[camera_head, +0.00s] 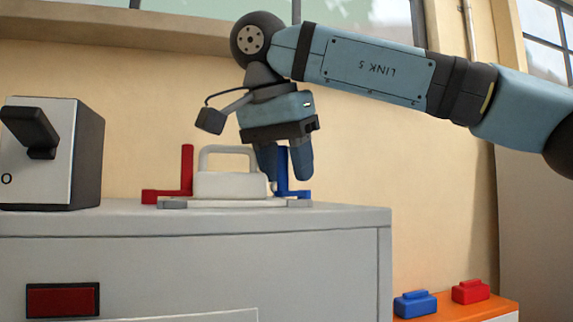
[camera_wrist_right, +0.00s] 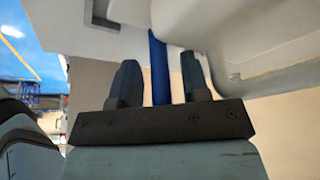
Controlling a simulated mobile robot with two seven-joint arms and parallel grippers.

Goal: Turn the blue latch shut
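The blue latch (camera_head: 282,183) stands at the right end of the white handled block (camera_head: 230,186) on top of the grey cabinet. Its arm points up, with a short blue foot at the bottom. My right gripper (camera_head: 285,168) reaches down over it from above. In the right wrist view the blue latch arm (camera_wrist_right: 159,72) lies between the two dark fingertips (camera_wrist_right: 160,75), with a visible gap on each side. The fingers are open around the latch, not closed on it. My left gripper is out of view.
A red latch (camera_head: 187,170) stands upright left of the white block. A box with a black switch lever (camera_head: 35,130) is at the far left of the cabinet top (camera_head: 350,217). Small blue (camera_head: 415,304) and red (camera_head: 470,291) blocks sit on an orange surface at lower right.

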